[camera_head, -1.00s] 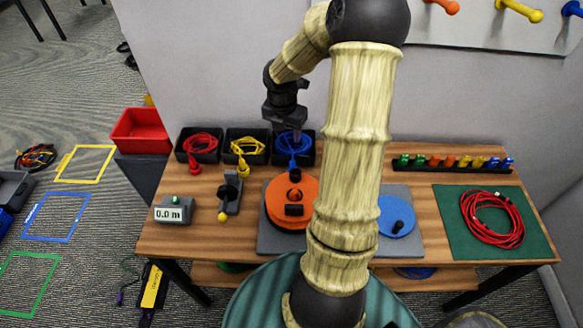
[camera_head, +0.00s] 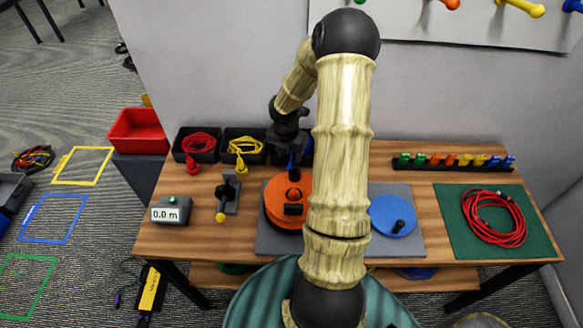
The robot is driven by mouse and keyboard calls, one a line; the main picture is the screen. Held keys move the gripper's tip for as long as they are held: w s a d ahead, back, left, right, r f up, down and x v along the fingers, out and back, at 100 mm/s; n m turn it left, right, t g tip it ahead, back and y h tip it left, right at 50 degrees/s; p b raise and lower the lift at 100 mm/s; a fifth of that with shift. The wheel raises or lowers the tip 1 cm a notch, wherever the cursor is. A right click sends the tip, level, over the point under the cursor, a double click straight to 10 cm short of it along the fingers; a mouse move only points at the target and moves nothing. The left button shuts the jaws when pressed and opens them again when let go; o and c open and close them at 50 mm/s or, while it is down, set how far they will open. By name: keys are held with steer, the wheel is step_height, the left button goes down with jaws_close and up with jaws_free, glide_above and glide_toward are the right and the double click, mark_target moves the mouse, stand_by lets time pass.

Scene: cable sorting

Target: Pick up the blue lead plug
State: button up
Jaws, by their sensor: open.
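The blue lead plug (camera_head: 292,162) shows as a small blue patch just behind the orange disc, at the front of the third black bin. My gripper (camera_head: 290,150) is over that bin, directly above the plug and very close to it. Its jaws are open, but the fingertips are too small and dark to make out. I cannot tell whether they touch the plug or stand around it. The blue lead's coil and most of its bin are hidden behind my gripper and arm.
A yellow lead (camera_head: 243,146) and a red lead (camera_head: 198,142) lie in black bins to the left. The orange disc (camera_head: 280,200) stands just in front. A blue disc (camera_head: 392,216), a coiled red cable (camera_head: 494,218) and a connector rack (camera_head: 455,162) are to the right.

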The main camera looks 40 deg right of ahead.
mark_target(292, 160)
steer(key=shift+f, duration=0.1)
steer(key=f, duration=0.2)
steer(key=d+f, duration=0.1)
steer(key=f, duration=0.2)
steer(key=shift+w, duration=0.15)
jaws_close()
stand_by(0.3)
